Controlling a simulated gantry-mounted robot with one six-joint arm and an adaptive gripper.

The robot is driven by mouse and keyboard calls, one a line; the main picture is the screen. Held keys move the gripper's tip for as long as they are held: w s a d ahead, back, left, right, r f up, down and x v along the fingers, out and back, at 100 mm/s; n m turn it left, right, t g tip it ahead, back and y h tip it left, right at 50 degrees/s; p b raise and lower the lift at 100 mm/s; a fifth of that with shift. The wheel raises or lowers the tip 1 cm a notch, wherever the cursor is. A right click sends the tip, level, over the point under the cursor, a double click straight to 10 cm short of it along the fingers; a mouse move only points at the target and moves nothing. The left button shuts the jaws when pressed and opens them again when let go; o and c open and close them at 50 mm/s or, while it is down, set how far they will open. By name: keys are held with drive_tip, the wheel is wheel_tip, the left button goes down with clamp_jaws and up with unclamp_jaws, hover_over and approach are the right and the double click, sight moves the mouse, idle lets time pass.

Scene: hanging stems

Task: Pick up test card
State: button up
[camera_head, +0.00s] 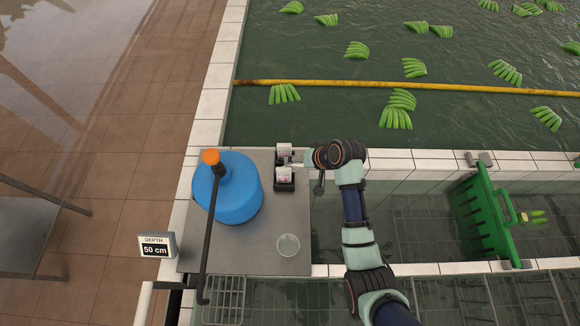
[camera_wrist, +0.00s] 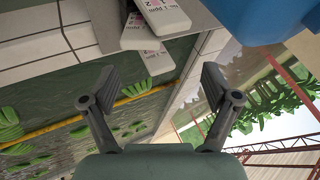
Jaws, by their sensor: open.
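The far card (camera_head: 284,150) and the near card (camera_head: 284,173) look alike in the head view, and I cannot tell which is the test card.
A blue tank (camera_head: 236,192) with an orange-topped black lever stands left of the cards on the grey table (camera_head: 262,256). A clear cup (camera_head: 288,246) is nearer. A green gate (camera_head: 482,215) crosses the water channel at right. A depth sign (camera_head: 156,246) stands left.

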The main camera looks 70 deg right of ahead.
drive_tip(key=shift+m, duration=0.4)
drive_tip(key=shift+w+d+f, duration=0.4)
drive_tip(key=shift+d+f, duration=0.05)
drive_tip(key=shift+f, duration=0.85)
drive_tip(key=shift+w+d+f, duration=0.4)
drive_tip(key=shift+d+f, duration=0.05)
drive_tip(key=shift+f, duration=0.8)
drive_tip(key=shift+w+d+f, duration=0.4)
drive_tip(key=shift+d+f, duration=0.05)
drive_tip(key=shift+f, duration=0.85)
drive_tip(key=c, duration=1.3)
drive_tip(key=shift+r, duration=0.1)
